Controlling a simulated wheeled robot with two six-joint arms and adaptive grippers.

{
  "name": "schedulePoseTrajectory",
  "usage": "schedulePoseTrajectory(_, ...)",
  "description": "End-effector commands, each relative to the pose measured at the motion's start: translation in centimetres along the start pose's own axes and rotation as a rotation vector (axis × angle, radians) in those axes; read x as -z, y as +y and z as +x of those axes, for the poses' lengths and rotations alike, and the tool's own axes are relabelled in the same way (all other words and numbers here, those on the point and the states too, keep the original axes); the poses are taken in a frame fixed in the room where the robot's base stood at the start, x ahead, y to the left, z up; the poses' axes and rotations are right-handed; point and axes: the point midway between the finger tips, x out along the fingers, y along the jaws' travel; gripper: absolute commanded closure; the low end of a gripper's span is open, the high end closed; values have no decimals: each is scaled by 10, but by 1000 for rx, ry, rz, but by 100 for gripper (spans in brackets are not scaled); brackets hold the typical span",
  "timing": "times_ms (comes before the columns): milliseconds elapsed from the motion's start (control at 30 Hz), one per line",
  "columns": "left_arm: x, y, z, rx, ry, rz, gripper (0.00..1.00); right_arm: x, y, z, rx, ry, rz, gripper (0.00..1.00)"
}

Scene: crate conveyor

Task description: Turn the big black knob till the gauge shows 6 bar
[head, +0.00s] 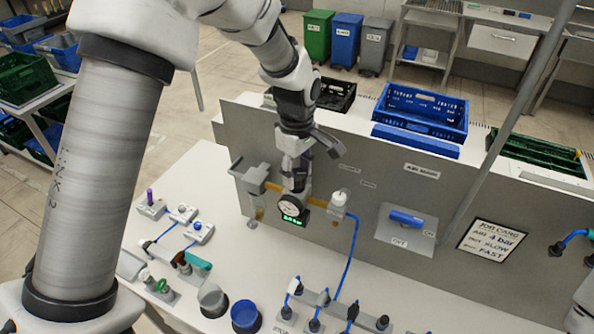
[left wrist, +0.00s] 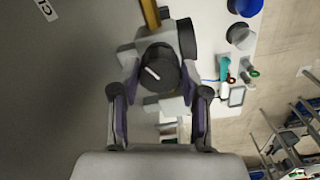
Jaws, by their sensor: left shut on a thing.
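The big black knob (left wrist: 160,72) shows from above in the left wrist view, with a white pointer line on its top. My left gripper (left wrist: 159,92) has its two fingers on either side of the knob and is shut on it. In the head view my left gripper (head: 297,168) points down over the regulator, hiding most of the knob. The round gauge (head: 291,209) sits just below it, with a white dial and a lit green display. Its figures are too small to read surely. My right gripper is not in view.
Brass pipe (head: 272,187) runs along the grey panel (head: 380,185). A blue-handled valve (head: 406,218) and a job card (head: 491,243) are on the panel to the right. A blue hose (head: 352,250), cups and small fittings occupy the white bench (head: 185,275) below.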

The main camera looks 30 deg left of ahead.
Motion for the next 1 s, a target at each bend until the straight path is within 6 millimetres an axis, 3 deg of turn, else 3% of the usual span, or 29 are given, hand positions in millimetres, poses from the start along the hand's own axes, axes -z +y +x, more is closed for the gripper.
schedulePoseTrajectory(367,-1,-2,3,8,-3,188,90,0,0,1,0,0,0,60)
schedulePoseTrajectory(1000,-1,-3,4,8,-6,784,90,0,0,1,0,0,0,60)
